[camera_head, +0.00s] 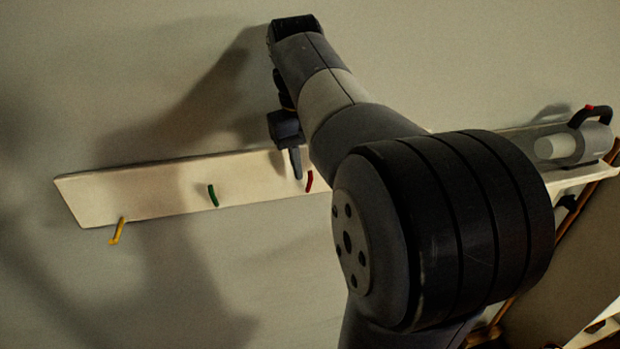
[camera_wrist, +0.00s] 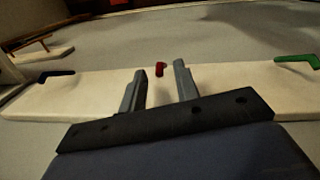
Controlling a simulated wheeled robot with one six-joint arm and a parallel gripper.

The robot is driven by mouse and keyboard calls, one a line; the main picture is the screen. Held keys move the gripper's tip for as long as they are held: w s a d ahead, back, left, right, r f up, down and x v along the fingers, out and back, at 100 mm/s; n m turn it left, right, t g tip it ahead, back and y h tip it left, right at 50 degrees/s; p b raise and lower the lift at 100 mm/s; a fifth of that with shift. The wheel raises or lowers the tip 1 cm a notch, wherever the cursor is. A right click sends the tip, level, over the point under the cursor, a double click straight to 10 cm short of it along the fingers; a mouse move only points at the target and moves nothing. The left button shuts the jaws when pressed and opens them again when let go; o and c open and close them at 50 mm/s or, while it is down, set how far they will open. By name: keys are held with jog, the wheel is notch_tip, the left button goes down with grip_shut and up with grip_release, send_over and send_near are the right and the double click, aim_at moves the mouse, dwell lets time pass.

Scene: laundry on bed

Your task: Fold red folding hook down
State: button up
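The red folding hook (camera_head: 309,181) is on a pale wall board (camera_head: 150,190), just right of my gripper's fingers in the head view. In the wrist view the red hook (camera_wrist: 161,69) shows beyond and between my two fingertips, near the board's far edge. My gripper (camera_head: 296,163) points down in front of the board. In the wrist view its fingers (camera_wrist: 160,75) stand apart with nothing between them, so it is open. I cannot tell whether a finger touches the hook or the board.
A green hook (camera_head: 213,195) and a yellow hook (camera_head: 118,230) are on the board to the left; the yellow one sticks out. A dark hook (camera_wrist: 56,75) shows in the wrist view. A shelf (camera_head: 575,178) at right bears a grey device (camera_head: 590,140). My arm hides the board's right part.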

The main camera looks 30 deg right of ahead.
aim_at(311, 173)
jog(key=shift+d+f, duration=0.2)
jog(key=shift+f, duration=1.9)
jog(key=shift+s, duration=0.1)
grip_shut()
